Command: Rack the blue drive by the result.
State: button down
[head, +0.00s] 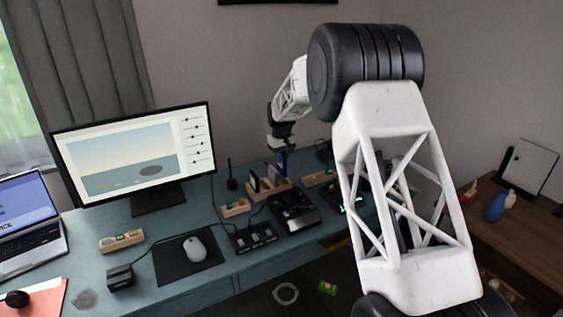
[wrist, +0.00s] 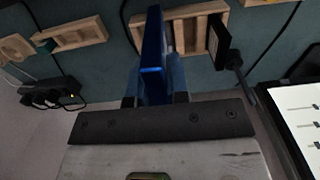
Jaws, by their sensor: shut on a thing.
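The blue drive (wrist: 152,50) stands on edge between the fingers of my gripper (wrist: 155,88) in the wrist view. My gripper (head: 283,149) is shut on it. In the head view the blue drive (head: 283,161) hangs below the fingers, over the back of the desk. A wooden rack (head: 283,184) is directly below it, with dark drives standing in it. The same rack seems to show at the top of the wrist view (wrist: 208,9), beside the blue drive, with a black drive (wrist: 219,42) at its right. Whether the blue drive touches the rack is unclear.
The monitor (head: 130,150) shows a landscape and several sliders. A black dock (head: 296,213), a black switch box (head: 252,238) and small wooden trays (head: 235,208) (head: 121,241) stand on the desk. Cables cross the desk.

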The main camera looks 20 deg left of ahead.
jog(key=w+a, duration=0.1)
jog(key=w, duration=0.6)
jog(key=shift+w+a+f, duration=0.15)
jog(key=shift+a+f, duration=0.25)
jog(key=shift+f, duration=0.1)
dwell(0.5)
jog(key=shift+f, duration=2.8)
jog(key=shift+f, duration=2.15)
dwell(0.7)
jog(key=c, duration=1)
grip_release()
